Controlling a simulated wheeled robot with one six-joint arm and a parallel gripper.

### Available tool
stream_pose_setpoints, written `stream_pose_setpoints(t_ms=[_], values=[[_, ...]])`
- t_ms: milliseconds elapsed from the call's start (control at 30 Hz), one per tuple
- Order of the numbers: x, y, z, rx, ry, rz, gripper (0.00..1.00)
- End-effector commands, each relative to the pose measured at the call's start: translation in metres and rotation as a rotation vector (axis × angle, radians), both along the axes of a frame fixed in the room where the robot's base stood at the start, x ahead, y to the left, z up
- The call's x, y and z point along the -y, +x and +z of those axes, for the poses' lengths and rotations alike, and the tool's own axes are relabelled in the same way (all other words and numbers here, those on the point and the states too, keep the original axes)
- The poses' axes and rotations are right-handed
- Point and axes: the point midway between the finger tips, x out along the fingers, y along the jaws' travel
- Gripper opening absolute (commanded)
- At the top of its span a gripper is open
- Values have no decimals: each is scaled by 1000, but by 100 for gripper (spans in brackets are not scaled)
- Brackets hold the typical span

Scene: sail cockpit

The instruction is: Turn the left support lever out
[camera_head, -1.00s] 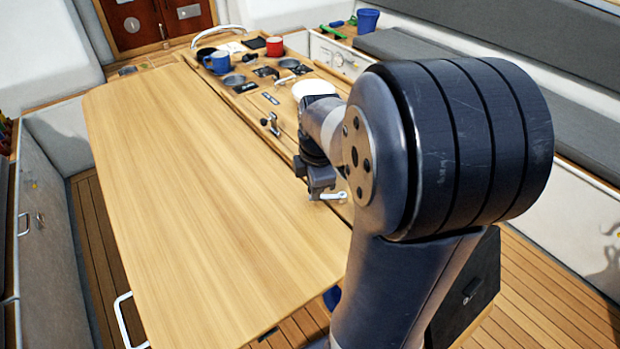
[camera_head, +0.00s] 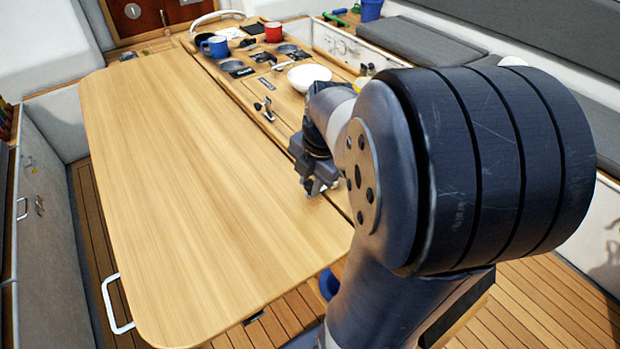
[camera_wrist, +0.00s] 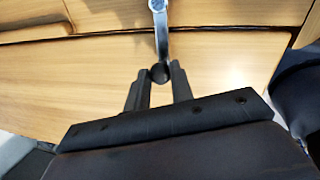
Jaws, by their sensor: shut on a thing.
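A metal support lever (camera_wrist: 162,35) with a dark round knob (camera_wrist: 159,73) at its end shows at the top middle of the wrist view. My gripper (camera_wrist: 160,78) is shut on the knob, its two dark fingers on either side of it. The lever runs from the knob up to its pivot at the picture's top edge. In the head view my gripper (camera_head: 316,188) is low over the right edge of the wooden table leaf, and my arm hides most of the lever there. A second lever (camera_head: 264,108) stands farther back along the table's centre strip.
The large wooden table leaf (camera_head: 190,190) is bare. A white bowl (camera_head: 309,77), a blue mug (camera_head: 216,46) and a red mug (camera_head: 273,32) stand toward the table's far end. A white handle (camera_head: 116,303) is at the leaf's near left. Grey cushioned benches (camera_head: 430,52) line the right.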

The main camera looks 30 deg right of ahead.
Motion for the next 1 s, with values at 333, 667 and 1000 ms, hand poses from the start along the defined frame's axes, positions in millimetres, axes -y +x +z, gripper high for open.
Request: stream_pose_setpoints(t_ms=[333,667,1000], values=[[0,-1,0,-2,0,6,0],[0,-1,0,-2,0,4,43],[1,-2,10,1,0,4,43]])
